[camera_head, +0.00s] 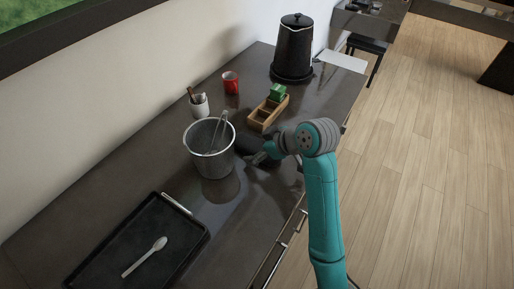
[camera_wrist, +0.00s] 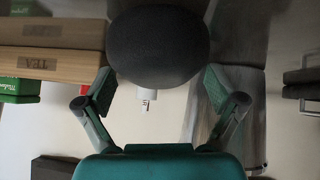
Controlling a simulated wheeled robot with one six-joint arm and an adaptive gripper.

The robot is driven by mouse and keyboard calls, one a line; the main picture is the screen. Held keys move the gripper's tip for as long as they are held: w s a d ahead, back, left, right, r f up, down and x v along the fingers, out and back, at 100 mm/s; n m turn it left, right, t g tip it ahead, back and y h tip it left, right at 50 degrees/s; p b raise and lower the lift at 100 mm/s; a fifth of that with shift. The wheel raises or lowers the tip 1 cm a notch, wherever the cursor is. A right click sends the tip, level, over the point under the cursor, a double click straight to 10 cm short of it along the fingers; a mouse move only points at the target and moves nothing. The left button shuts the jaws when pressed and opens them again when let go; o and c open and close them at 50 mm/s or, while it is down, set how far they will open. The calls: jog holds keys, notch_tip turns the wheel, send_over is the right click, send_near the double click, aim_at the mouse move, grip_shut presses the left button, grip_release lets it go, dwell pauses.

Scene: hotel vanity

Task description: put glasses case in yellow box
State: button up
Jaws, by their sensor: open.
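A dark, rounded case (camera_wrist: 158,45), apparently the glasses case, lies at the far end of my fingers in the wrist view. In the head view a dark shape (camera_head: 244,144) lies on the counter right of the mesh bin, partly hidden by my arm. My gripper (camera_head: 263,154) is low over the counter beside it. In the wrist view my gripper (camera_wrist: 158,88) is open, with one finger on each side of the case's near end; I cannot tell whether they touch it. No clearly yellow box shows; a tan wooden box (camera_head: 259,126) with compartments stands just behind.
The wooden box, marked TEA in the wrist view (camera_wrist: 40,66), holds green packets (camera_head: 277,92). A red mug (camera_head: 230,82), white cup (camera_head: 200,106), black kettle (camera_head: 293,48) and black tray (camera_head: 108,250) with a spoon (camera_head: 145,257) are around.

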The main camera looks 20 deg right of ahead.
jog(key=c, duration=1.4)
